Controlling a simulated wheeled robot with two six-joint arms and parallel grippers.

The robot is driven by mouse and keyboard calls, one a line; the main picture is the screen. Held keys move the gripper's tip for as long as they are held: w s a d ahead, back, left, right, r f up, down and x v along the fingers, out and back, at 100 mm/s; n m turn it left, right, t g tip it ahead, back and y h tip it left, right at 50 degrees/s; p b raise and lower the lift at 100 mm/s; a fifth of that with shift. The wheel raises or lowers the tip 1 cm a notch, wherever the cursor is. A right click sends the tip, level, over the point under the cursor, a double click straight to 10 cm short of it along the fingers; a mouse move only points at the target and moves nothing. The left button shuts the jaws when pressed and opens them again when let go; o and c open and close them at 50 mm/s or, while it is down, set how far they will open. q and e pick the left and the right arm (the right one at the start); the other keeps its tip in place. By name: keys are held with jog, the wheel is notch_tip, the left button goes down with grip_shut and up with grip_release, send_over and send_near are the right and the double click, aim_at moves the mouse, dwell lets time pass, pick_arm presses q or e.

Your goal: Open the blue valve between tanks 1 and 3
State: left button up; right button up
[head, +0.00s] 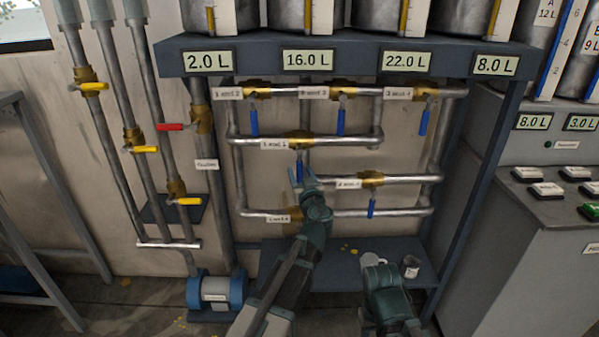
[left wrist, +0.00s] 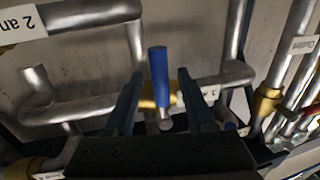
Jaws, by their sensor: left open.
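The blue valve handle (head: 299,167) on the middle-left pipe hangs down from its brass body (head: 300,141), across the horizontal pipe. The label (head: 281,144) beside it is small and seems to start with "1 and". My left gripper (head: 300,183) is open, with its fingers at either side of this handle. In the left wrist view, the blue handle (left wrist: 158,68) stands between the two open fingers (left wrist: 157,90), with no clear contact on either. My right arm shows low in the head view, but its finger state is unclear.
Other blue handles hang nearby: upper left (head: 253,121), upper middle (head: 340,121), upper right (head: 423,122) and lower right (head: 371,208). Red (head: 170,127) and yellow (head: 145,149) handles sit on pipes at left. A blue pump (head: 214,290) stands below. A button console (head: 545,190) is at right.

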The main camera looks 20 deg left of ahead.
pick_arm(q)
jog(key=shift+w+a, duration=0.35)
jog(key=shift+w, duration=0.2)
jog(key=shift+c, duration=0.3)
grip_shut()
dwell(0.9)
